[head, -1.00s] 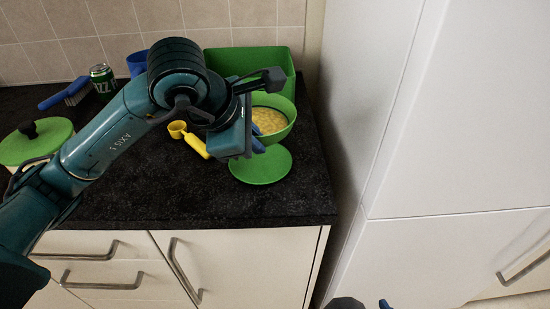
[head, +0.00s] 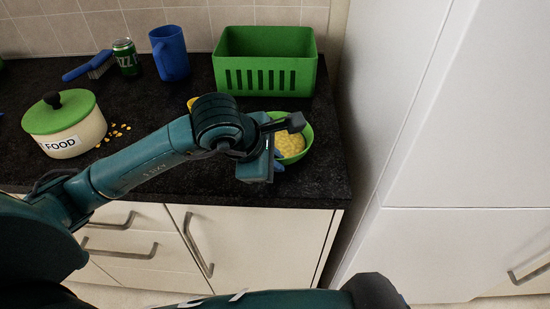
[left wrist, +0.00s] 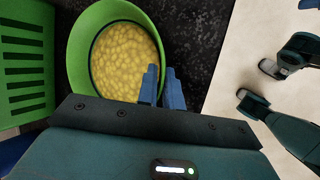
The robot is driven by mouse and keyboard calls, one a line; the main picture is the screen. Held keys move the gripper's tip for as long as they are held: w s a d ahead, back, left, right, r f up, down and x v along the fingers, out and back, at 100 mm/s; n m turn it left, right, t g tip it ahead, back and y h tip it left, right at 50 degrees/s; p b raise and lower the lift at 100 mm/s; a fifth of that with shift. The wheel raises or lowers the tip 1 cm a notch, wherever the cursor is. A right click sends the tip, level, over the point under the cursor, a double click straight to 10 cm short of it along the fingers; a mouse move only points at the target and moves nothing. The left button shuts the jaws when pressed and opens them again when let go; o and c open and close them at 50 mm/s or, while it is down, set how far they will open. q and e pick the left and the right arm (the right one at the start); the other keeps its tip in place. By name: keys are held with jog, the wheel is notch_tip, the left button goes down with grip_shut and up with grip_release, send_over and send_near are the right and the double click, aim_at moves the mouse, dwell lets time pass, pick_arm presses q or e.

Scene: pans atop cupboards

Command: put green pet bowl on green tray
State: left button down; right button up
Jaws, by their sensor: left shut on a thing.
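The green pet bowl (head: 305,136), filled with yellow kibble, is on or just above the dark counter near its right end; its underside is hidden. My left gripper (head: 278,160) is at the bowl's front rim. In the left wrist view, the blue fingers of the left gripper (left wrist: 161,82) are shut on the near rim of the bowl (left wrist: 80,45), which looks about level. The green tray cannot be made out now; the bowl and my gripper cover that area. A small blue piece at the left wrist view's top right edge may belong to my right gripper (left wrist: 309,4).
A slotted green basket (head: 265,62) stands close behind the bowl. A white cupboard (head: 440,110) rises at right.

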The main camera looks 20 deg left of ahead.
pick_arm(q)
jog(key=shift+f, duration=0.15)
jog(key=c, duration=1.5)
grip_release()
jog(key=shift+c, duration=0.2)
jog(key=shift+r, duration=0.3)
jog(key=v, duration=1.1)
jog(key=shift+s+r, duration=0.25)
jog(key=shift+s, duration=0.1)
jog(key=shift+a, duration=0.2)
